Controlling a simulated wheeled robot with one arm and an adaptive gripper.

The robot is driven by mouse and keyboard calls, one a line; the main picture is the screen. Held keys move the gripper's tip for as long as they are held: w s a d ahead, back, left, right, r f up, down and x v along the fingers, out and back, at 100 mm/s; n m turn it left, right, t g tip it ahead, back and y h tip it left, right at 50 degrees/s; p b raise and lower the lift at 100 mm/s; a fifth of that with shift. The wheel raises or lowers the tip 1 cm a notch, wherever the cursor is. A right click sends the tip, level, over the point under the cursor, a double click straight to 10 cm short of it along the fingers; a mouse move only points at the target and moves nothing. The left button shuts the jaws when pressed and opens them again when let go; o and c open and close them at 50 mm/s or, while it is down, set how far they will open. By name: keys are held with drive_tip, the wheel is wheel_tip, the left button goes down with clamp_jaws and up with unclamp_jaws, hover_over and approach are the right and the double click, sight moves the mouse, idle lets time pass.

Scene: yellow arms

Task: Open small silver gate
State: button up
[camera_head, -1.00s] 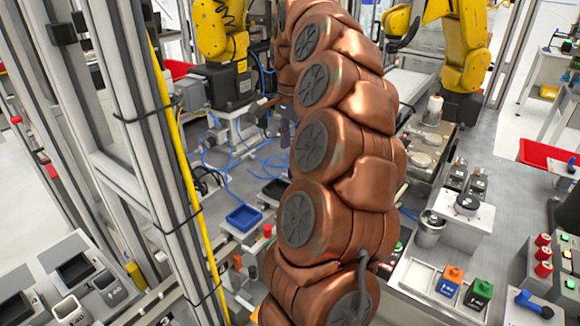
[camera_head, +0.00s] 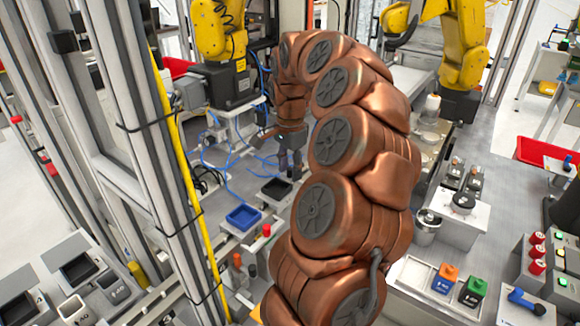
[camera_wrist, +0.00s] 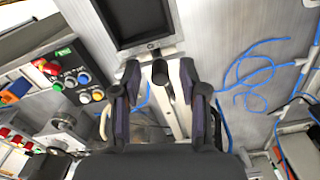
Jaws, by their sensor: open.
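My gripper (camera_head: 291,165) hangs at the end of my copper arm over the middle of the work cell, near a black tray. In the wrist view, my gripper (camera_wrist: 161,108) is open, with one dark finger on each side. A short dark post (camera_wrist: 160,72) shows between and just beyond the fingertips, beside a narrow silver bar (camera_wrist: 178,98). I cannot tell whether the fingers touch either one. No small silver gate can be clearly made out; I cannot tell whether this bar is part of it. My arm hides part of the cell.
A black tray (camera_head: 277,189) and a blue tray (camera_head: 243,217) lie near my gripper. Blue cables (camera_head: 205,168) lie loose on the left. Yellow robot arms (camera_head: 466,45) stand at the back. A silver frame post (camera_head: 150,150) with a yellow cable rises at left.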

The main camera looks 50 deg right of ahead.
clamp_jaws()
idle(0.3)
idle(0.4)
